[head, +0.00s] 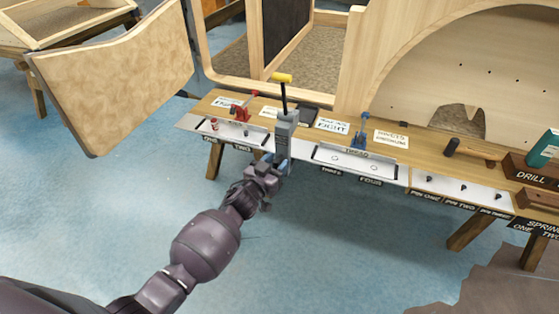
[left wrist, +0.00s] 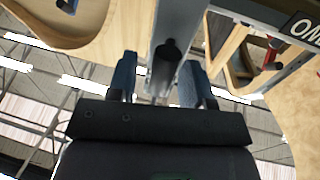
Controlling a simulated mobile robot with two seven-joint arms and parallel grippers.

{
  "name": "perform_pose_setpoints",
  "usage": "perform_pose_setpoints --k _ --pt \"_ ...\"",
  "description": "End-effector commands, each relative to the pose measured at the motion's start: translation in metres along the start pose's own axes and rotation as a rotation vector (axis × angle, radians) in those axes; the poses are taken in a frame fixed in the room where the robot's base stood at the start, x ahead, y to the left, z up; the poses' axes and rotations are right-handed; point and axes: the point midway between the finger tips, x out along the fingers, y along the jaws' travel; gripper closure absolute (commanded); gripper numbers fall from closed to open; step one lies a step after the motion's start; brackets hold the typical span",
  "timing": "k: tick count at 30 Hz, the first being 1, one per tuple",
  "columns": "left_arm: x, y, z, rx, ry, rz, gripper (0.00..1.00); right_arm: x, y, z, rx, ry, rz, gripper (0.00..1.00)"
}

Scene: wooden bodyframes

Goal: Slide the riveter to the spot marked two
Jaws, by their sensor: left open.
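A grey upright tool (head: 286,124) with a black lever and yellow handle looks like the riveter. It stands at the bench's front edge, between the label TWO (head: 242,148) and the label THREE (head: 331,170). My left gripper (head: 279,166) is open at the tool's lower front, below the bench top. In the left wrist view a grey upright part (left wrist: 168,25) with a dark round piece lies beyond and between the open fingers of my left gripper (left wrist: 160,78). I cannot tell whether they touch it. My right gripper is out of view.
A metal tray (head: 190,123) by ONE and TWO holds small pieces, with a red tool (head: 240,110) behind. A blue tool (head: 358,133) stands behind the THREE and FOUR tray (head: 330,152). A hammer (head: 470,150) lies farther right. A wooden panel (head: 110,75) stands left.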

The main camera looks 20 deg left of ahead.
Motion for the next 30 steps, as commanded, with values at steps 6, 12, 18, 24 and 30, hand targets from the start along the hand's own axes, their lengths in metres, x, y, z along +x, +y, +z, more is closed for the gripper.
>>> perform_pose_setpoints --k 6,12,18,24,30 --pt "0.014 0.000 0.001 -0.001 -0.002 -0.001 0.54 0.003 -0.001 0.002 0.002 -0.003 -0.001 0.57" --pt "0.017 0.000 0.000 -0.001 -0.001 -0.001 0.54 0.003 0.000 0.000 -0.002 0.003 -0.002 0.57" --pt "0.016 0.000 0.000 -0.001 0.000 -0.001 0.65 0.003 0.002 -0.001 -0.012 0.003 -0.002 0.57" --pt "0.016 0.000 0.000 -0.001 0.000 0.000 0.95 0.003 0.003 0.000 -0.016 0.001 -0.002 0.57" --pt "0.016 0.000 0.000 -0.001 0.000 0.001 1.00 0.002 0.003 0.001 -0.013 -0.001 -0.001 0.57"
